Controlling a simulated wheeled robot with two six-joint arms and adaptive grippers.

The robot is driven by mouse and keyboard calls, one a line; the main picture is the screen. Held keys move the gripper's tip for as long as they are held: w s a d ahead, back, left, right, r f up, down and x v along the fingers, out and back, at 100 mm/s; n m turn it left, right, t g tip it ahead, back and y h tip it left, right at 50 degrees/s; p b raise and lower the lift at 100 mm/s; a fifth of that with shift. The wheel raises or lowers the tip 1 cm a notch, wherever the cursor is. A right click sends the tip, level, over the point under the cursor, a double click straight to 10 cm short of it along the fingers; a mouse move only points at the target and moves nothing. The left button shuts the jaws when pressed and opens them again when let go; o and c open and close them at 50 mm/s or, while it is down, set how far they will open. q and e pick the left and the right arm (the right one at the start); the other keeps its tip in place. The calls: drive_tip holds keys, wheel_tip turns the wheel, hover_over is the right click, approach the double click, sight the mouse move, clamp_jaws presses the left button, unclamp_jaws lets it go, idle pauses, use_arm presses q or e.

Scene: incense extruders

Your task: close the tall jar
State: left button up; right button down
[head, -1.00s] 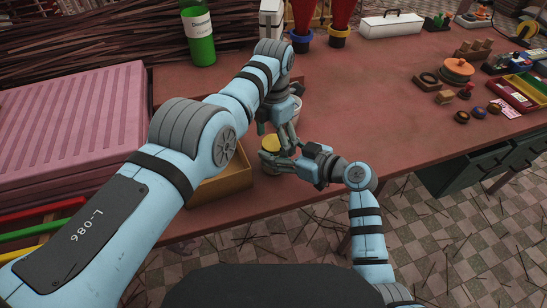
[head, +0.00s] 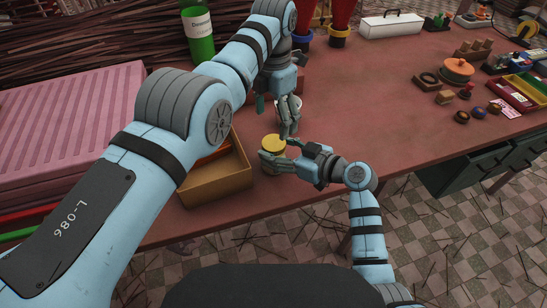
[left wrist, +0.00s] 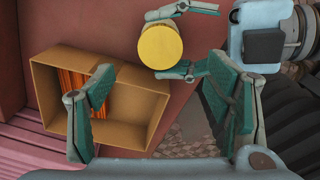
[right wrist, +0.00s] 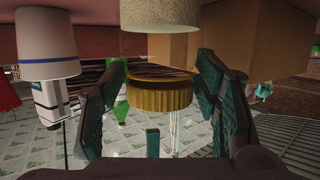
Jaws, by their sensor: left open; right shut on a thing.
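An open cardboard box (head: 215,185) with orange sticks stands left of the jar. A green bottle (head: 199,40) and a pink ridged block (head: 70,130) are farther left.

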sight(274, 143)
use_arm(q)
drive_tip(key=shift+r, duration=0.3)
use_arm(e)
drive_tip(key=shift+f, duration=0.15)
use_arm(q)
drive_tip(key=shift+f, duration=0.1)
wheel_tip(274, 143, down, 8)
drive_tip(key=shift+s+r, duration=0.1)
drive_tip(key=c, duration=1.2)
drive_tip(key=o, duration=1.3)
